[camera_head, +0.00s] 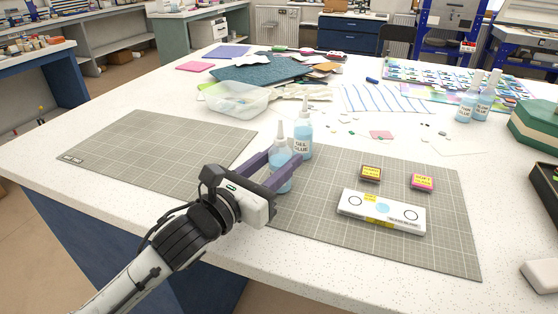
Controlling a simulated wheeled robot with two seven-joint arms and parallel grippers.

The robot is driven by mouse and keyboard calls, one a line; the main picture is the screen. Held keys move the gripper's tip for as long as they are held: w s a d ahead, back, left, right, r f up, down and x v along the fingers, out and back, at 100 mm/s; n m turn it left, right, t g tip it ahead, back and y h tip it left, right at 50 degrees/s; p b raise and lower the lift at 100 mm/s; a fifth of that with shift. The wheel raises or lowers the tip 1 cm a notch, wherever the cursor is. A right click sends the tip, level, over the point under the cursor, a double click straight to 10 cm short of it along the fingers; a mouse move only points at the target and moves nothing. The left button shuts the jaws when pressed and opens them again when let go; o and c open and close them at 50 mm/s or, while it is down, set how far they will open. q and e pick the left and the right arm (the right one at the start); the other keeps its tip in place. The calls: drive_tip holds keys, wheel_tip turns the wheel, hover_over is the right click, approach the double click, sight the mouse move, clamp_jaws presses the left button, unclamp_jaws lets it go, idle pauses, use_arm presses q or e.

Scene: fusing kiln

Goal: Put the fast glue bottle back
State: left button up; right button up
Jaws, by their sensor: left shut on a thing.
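My left gripper (284,158) has its purple fingers on both sides of a light-blue glue bottle (280,149) with a pale nozzle, and is shut on it. This bottle is upright; its label is hidden by a finger, and I cannot tell whether its base touches the table. A similar bottle (304,129) labelled gel glue stands close behind it, to the right. Two more blue glue bottles stand at the right, a front one (465,106) and one beside it (484,105); their labels are small. My right gripper is not in view.
The left mat (150,140) is bare. A clear tub (237,100) stands behind. A green-topped box (535,122) is at right.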

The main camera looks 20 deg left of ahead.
use_arm(q)
drive_tip(key=shift+f, duration=0.15)
drive_tip(key=o, duration=0.7)
drive_tip(key=shift+c, duration=0.2)
drive_tip(key=shift+r, duration=0.2)
drive_tip(key=v, duration=1.2)
